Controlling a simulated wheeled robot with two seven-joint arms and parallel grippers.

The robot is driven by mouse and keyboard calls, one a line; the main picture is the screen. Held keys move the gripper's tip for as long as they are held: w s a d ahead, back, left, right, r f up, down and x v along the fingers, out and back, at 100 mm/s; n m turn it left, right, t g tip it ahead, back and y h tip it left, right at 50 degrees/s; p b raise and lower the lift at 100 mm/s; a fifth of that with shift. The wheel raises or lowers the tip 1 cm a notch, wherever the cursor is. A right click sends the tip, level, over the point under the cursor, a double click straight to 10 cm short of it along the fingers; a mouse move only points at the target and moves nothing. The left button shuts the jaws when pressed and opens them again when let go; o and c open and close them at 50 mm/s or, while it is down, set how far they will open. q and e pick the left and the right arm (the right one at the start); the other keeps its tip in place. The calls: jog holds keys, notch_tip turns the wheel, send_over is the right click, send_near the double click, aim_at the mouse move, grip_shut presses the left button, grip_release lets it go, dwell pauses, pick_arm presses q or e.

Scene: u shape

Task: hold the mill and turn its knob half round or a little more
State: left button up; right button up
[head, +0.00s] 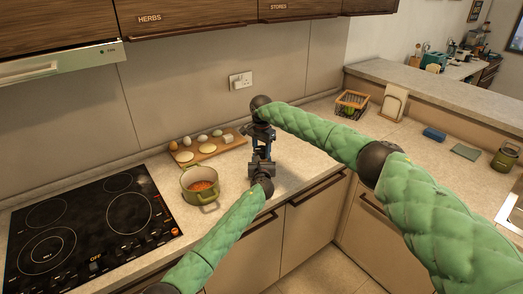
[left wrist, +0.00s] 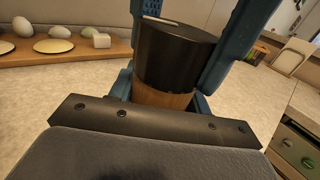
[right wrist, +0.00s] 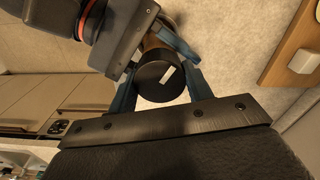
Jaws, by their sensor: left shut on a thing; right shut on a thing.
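The mill has a black knob (left wrist: 178,52) above a brown wooden body (left wrist: 162,97) and stands upright on the counter. A pale mark shows on the knob's top, also in the right wrist view (right wrist: 158,82). My left gripper (head: 261,160) is shut on the wooden body, low and from the front. My right gripper (head: 262,146) comes down from above, its blue fingers on either side of the knob, shut on it. In the head view the grippers hide most of the mill.
A green pot (head: 203,186) of orange food stands left of the mill, near the black hob (head: 85,225). A wooden board (head: 222,149) with eggs and pale discs lies behind. A wire basket (head: 351,104) stands at the back right. Counter right of the mill is clear.

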aim_at(261, 149)
jog(key=m, duration=0.6)
jog(key=shift+m, duration=0.3)
jog(key=m, duration=0.6)
jog(key=shift+r, duration=0.1)
jog(key=shift+m, duration=0.3)
jog(key=o, duration=1)
notch_tip(261, 149, up, 12)
jog(key=shift+f, duration=0.1)
